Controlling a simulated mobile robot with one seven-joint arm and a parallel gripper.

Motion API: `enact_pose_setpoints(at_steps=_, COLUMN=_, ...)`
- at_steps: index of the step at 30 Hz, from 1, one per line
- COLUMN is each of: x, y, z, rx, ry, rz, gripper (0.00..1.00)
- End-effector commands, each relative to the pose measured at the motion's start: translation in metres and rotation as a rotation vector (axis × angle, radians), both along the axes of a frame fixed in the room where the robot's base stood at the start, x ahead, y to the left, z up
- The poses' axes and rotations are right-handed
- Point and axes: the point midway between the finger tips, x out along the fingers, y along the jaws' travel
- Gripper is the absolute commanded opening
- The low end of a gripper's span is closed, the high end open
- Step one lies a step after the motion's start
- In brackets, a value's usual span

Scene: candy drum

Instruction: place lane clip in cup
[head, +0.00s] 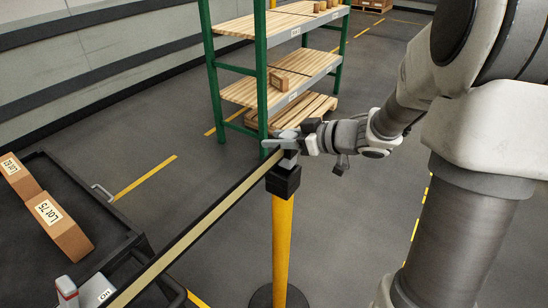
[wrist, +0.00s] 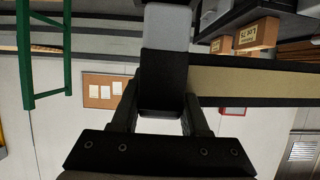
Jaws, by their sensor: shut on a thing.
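My gripper (head: 288,138) is shut on the lane clip, a dark block (wrist: 163,82) between the two fingers in the wrist view. A grey part (wrist: 166,30) extends from its end. A tan belt (wrist: 255,86) with dark edges runs from the clip; in the head view the belt (head: 195,235) slants down to the lower left. The black cup (head: 283,181) tops a yellow post (head: 282,235) directly below my gripper in the head view. The clip's grey end shows just above or at the cup's top; I cannot tell whether it has entered.
A green-framed shelf (head: 262,75) with wooden boards stands behind the post. A dark cart (head: 115,240) with cardboard boxes (head: 58,228) is at the left. Open floor surrounds the post.

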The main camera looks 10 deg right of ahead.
Motion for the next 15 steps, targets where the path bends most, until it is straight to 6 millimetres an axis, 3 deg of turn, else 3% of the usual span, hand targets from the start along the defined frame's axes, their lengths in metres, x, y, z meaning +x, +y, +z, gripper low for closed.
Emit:
enact_pose_setpoints(at_steps=7, x=0.011, y=0.008, z=-0.014, rx=0.000, ry=0.000, rz=-0.001, gripper=0.00)
enact_pose_setpoints(at_steps=15, x=0.011, y=0.008, z=-0.049, rx=0.001, ry=0.001, rz=-0.002, gripper=0.00)
